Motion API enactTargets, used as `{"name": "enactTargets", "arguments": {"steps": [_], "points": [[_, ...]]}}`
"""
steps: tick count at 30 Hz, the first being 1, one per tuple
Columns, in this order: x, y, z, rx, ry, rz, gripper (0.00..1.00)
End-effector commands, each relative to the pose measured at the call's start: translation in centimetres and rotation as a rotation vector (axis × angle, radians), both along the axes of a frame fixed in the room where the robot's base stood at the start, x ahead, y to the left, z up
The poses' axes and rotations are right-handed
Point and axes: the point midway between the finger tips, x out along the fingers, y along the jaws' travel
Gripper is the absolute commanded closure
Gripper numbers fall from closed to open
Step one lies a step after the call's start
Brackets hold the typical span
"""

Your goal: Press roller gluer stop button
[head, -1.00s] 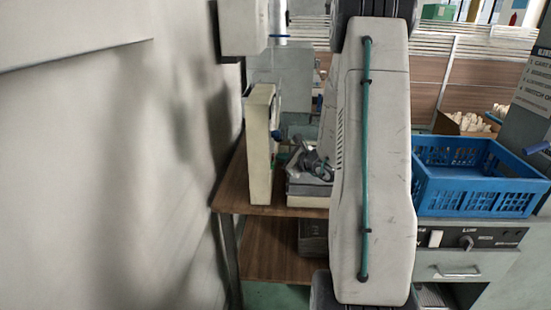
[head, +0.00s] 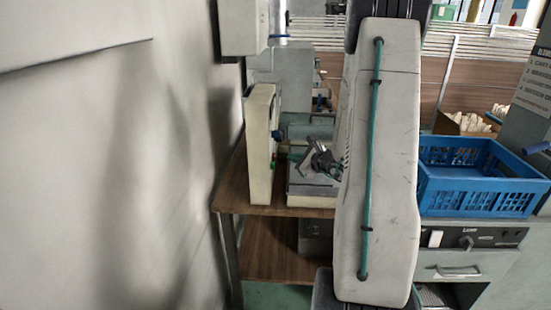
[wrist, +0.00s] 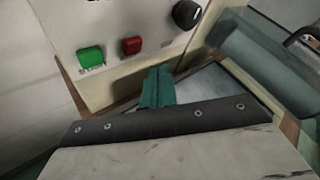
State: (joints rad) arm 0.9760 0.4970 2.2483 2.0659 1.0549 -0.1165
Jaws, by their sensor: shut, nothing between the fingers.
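The cream control box (wrist: 120,20) fills the top of the wrist view, with a red button (wrist: 132,45), a green button (wrist: 90,57) left of it and a dark knob (wrist: 187,14) to the right.
The wooden table (head: 235,190) carries the box and grey machine parts. A blue crate (head: 470,200) stands at the right on a grey cabinet (head: 465,262). A pale wall (head: 100,180) closes off the left. My own arm blocks the middle of the head view.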

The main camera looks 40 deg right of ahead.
Motion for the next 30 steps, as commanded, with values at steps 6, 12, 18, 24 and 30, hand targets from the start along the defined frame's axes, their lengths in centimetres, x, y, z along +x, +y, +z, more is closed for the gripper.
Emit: {"name": "enactTargets", "arguments": {"steps": [6, 12, 18, 24, 30], "points": [[-1.6, -1.4, 0.0, -0.001, 0.0, -0.002, 1.0], [-2.0, -1.7, 0.0, 0.0, 0.0, 0.0, 1.0], [-2.0, -1.7, 0.0, 0.0, 0.0, 0.0, 1.0], [-2.0, -1.7, 0.0, 0.0, 0.0, 0.0, 1.0], [-2.0, -1.7, 0.0, 0.0, 0.0, 0.0, 1.0]]}}
